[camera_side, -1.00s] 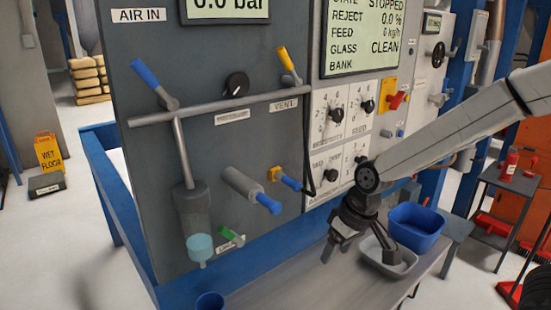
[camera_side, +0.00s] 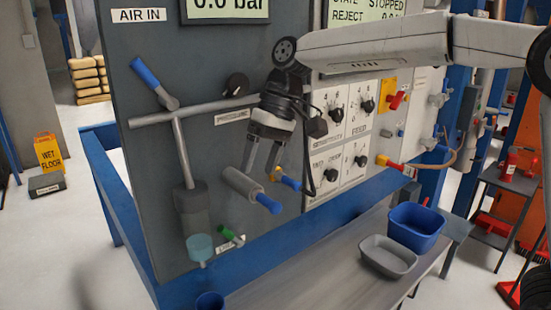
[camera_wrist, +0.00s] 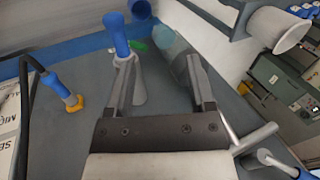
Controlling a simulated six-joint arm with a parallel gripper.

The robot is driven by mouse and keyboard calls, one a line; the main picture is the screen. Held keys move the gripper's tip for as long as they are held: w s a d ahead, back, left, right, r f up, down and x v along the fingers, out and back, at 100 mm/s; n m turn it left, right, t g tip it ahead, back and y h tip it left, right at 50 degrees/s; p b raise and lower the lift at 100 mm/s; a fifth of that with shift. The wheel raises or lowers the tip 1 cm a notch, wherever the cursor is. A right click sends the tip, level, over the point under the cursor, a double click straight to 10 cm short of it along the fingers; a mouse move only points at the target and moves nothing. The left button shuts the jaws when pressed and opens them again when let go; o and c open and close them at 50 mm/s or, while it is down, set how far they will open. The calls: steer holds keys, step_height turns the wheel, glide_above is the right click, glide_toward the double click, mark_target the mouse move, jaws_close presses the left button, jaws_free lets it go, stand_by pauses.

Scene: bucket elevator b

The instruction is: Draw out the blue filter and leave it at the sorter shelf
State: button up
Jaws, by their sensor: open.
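The likely blue filter is a grey cylinder with a blue end (camera_side: 250,189), sticking out from the lower part of the dark panel. In the wrist view its blue end (camera_wrist: 116,28) lies beyond the left fingertip, and its grey body shows close to the left finger, between the fingers in the picture. My gripper (camera_side: 261,170) is open and empty, pointing down just above the cylinder; contact cannot be told. It also shows in the wrist view (camera_wrist: 158,62). The likely sorter shelf is the grey ledge (camera_side: 330,285) below the panel.
A grey tray (camera_side: 388,257) and a blue bin (camera_side: 416,226) stand on the shelf. A blue-handled yellow fitting (camera_side: 286,180) with a black hose is just right of the cylinder. A clear bowl (camera_side: 200,246) and green lever (camera_side: 231,236) are below left.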

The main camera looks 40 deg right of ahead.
steer(key=h, duration=0.2)
glide_toward(266, 196)
steer(key=x, duration=0.2)
steer(key=shift+d+m, duration=0.2)
steer(key=shift+m, duration=0.2)
steer(key=shift+f, duration=0.1)
steer(key=shift+x, duration=3.9)
steer(key=shift+a, duration=0.15)
jaws_close()
